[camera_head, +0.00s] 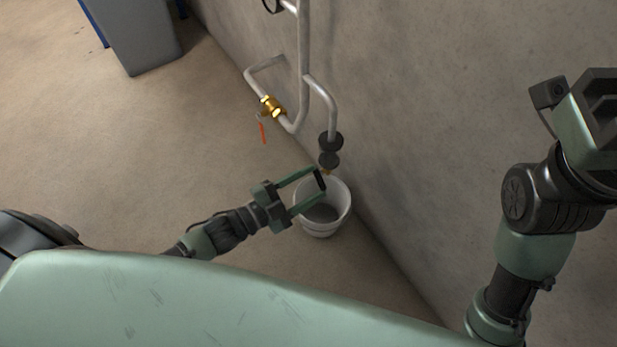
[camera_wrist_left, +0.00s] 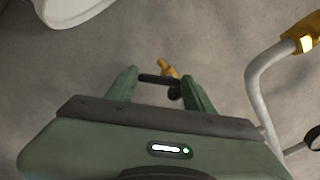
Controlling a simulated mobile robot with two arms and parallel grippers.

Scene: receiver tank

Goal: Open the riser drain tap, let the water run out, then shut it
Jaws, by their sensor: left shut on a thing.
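The riser drain tap is a small brass tap (camera_head: 326,172) below the dark fittings at the end of a pale pipe. In the left wrist view it (camera_wrist_left: 167,68) shows just beyond my fingertips, with a black handle (camera_wrist_left: 174,92) beside it. My left gripper (camera_head: 317,186) is at the tap, over the bucket's rim; in its wrist view the jaws (camera_wrist_left: 160,82) are shut on the handle, partly hidden by the fingers. A white bucket (camera_head: 341,211) stands on the floor under the tap, its inside grey. I see no water stream. My right gripper (camera_head: 598,105) is partly cut off at the right.
A brass valve (camera_head: 272,107) with an orange-red lever (camera_head: 263,132) sits on the pipework left of the tap. The concrete wall (camera_head: 440,120) rises close behind the pipes. A grey box-like object (camera_head: 140,35) stands at upper left. The floor (camera_head: 150,150) on the left is clear.

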